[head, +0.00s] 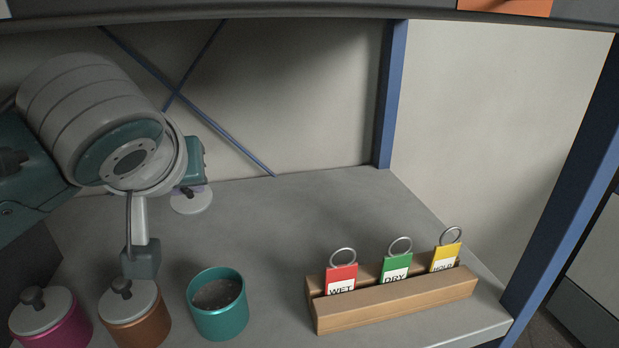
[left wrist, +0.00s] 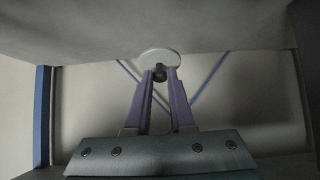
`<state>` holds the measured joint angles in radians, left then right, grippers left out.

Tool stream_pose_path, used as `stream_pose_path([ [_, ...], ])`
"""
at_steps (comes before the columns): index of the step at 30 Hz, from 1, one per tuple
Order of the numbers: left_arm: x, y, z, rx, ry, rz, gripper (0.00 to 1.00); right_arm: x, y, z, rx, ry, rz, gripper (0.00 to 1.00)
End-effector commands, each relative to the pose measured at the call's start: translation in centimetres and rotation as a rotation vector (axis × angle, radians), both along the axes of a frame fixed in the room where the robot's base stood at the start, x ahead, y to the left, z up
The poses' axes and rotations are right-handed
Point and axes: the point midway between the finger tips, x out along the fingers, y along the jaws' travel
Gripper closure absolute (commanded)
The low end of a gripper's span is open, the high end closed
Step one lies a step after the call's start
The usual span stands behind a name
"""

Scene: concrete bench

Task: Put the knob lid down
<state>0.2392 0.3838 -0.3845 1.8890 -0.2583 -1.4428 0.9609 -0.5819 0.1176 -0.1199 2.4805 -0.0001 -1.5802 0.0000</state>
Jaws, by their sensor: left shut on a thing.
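The pale round knob lid (head: 192,204) is low at the back left of the bench, left of centre in the head view. Its dark knob (left wrist: 159,73) is between the fingers of my left gripper (left wrist: 160,82), which is shut on it. The disc (left wrist: 158,55) shows beyond the fingertips in the left wrist view. I cannot tell whether the lid touches the bench. The open teal canister (head: 219,318) stands nearer the front with grey-brown contents visible. My left arm hides part of the gripper (head: 188,191) in the head view. My right gripper is not in view.
A lidded orange canister (head: 137,330) and a lidded magenta canister (head: 62,333) stand at the front left. A wooden rack (head: 395,304) with red, green and yellow ringed tags stands at the right. The middle of the bench (head: 295,225) is clear. A blue post (head: 390,95) is behind.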

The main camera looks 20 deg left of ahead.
Motion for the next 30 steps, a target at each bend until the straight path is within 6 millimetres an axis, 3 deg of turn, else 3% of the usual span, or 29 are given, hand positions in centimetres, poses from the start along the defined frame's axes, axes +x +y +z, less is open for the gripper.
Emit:
stream_pose_path([
  [1,0.1,0.1,-1.8,0.003,0.006,-0.002,1.00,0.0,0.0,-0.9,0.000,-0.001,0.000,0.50],
  [3,0.3,0.3,-2.9,0.003,0.005,-0.002,1.00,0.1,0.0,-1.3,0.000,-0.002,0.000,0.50],
  [9,0.8,0.5,-4.3,0.002,0.004,-0.002,1.00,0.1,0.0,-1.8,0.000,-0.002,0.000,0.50],
  [13,1.3,0.8,-6.4,0.001,0.008,-0.002,1.00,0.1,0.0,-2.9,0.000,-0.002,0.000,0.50],
  [15,1.8,1.1,-5.2,-0.041,0.068,0.001,1.00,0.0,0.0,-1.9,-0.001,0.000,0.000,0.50],
  [22,2.6,1.5,-5.7,-0.161,0.266,0.000,1.00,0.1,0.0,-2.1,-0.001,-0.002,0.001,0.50],
  [24,2.3,1.5,-7.0,-0.156,0.266,-0.003,1.00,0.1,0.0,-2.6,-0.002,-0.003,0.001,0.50],
  [30,2.4,1.4,-7.1,-0.155,0.260,-0.004,1.00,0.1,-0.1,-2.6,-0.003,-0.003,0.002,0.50],
])
